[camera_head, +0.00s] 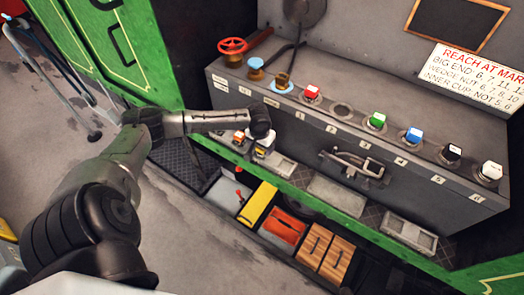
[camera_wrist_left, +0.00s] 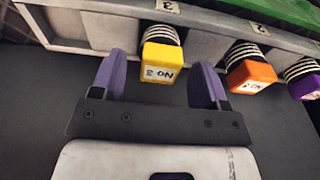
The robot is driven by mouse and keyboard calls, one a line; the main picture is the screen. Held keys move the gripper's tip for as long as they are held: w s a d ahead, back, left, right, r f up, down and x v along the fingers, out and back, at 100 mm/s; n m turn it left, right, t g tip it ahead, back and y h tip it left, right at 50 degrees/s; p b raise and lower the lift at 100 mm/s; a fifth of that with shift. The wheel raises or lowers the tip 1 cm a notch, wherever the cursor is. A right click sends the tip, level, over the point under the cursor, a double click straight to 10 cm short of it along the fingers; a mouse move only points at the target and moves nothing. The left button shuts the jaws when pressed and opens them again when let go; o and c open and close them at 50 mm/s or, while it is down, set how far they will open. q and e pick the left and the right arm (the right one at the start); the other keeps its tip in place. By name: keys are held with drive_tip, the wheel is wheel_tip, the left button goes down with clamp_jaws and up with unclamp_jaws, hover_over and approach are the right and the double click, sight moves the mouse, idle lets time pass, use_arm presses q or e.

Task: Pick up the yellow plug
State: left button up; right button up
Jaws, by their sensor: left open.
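The yellow plug (camera_wrist_left: 162,62) shows in the left wrist view, with an upside-down "No 3" label on its end and a striped collar behind it. It sits in a grey box front. My left gripper (camera_wrist_left: 161,72) is open, with one purple finger on each side of the plug. No firm contact shows, and a gap is visible at each side. In the head view, my left gripper (camera_head: 264,142) is at the low front of the grey bench, largely hidden by my wrist. My right gripper is out of view.
An orange plug (camera_wrist_left: 250,76) and a purple plug (camera_wrist_left: 305,82) stand to the right of the yellow one. The grey bench (camera_head: 360,200) carries several coloured knobs on top.

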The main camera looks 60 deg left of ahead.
use_arm(q)
drive_tip(key=shift+c, duration=0.4)
drive_tip(key=shift+r, duration=0.1)
clamp_jaws()
